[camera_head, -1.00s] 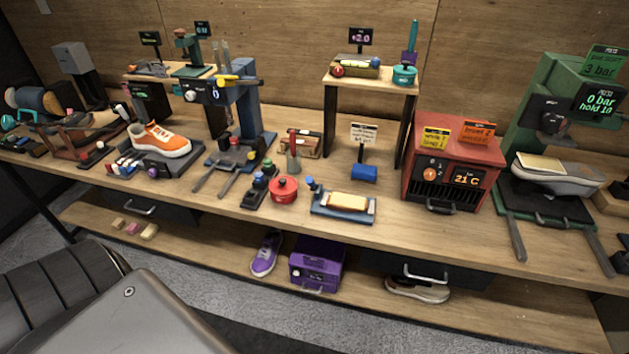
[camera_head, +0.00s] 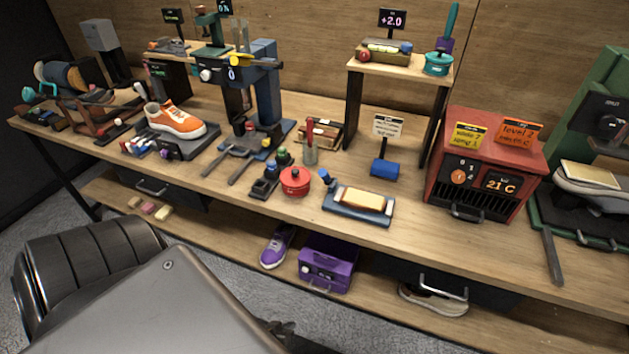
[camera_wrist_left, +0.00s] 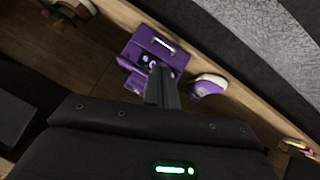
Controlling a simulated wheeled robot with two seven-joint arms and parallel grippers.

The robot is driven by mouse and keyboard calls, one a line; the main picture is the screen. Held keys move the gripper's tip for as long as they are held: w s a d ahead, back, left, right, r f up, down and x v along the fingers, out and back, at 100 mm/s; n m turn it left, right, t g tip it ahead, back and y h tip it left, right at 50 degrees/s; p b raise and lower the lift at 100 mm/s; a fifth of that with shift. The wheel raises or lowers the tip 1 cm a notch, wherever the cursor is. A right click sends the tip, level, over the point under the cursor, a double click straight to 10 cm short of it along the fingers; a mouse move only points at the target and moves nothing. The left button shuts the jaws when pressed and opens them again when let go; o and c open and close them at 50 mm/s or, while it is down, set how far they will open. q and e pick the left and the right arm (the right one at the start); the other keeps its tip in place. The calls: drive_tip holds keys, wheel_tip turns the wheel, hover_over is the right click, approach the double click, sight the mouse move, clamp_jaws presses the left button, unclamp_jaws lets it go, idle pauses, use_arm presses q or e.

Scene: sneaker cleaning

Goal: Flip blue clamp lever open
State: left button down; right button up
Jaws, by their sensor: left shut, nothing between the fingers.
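A blue press-like stand (camera_head: 266,88) with a yellow bar on its head stands on the bench, left of centre. Two dark lever handles (camera_head: 240,168) stick out from its base toward me. I cannot make out which part is the blue clamp lever or whether it is open. My left gripper (camera_head: 282,336) is a dark shape low in the head view, in front of the bench and far from the stand. In the left wrist view my left gripper (camera_wrist_left: 162,90) is shut and empty, its fingers pointing toward the lower shelf. My right gripper is not in view.
A purple box (camera_head: 327,262) and a purple sneaker (camera_head: 278,245) sit on the lower shelf. An orange sneaker (camera_head: 175,120), a red pot (camera_head: 295,181), a sponge tray (camera_head: 358,205) and a red heater box (camera_head: 485,165) crowd the bench top. The bench's front edge lies between.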

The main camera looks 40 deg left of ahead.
sight(326, 176)
use_arm(q)
drive_tip(key=w+a+r+n+t+y+b, duration=0.1)
drive_tip(key=w+a+r+n+t, duration=0.2)
drive_tip(key=r, duration=0.4)
drive_tip(key=w+a+r+n+t+b, duration=0.1)
drive_tip(key=w+r+n+t, duration=0.2)
drive_tip(key=w+r, duration=0.35)
wheel_tip(326, 176, up, 24)
drive_tip(key=a+n+t+y+b, duration=0.1)
drive_tip(key=n+t+b, duration=0.2)
drive_tip(key=n+t, duration=0.3)
drive_tip(key=shift+s+a+t, duration=0.4)
drive_tip(key=shift+s+t, duration=0.05)
drive_tip(key=shift+t, duration=0.05)
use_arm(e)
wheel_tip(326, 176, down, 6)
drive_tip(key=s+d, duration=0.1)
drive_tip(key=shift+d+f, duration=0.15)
use_arm(q)
drive_tip(key=shift+f, duration=0.1)
drive_tip(key=shift+w, duration=0.1)
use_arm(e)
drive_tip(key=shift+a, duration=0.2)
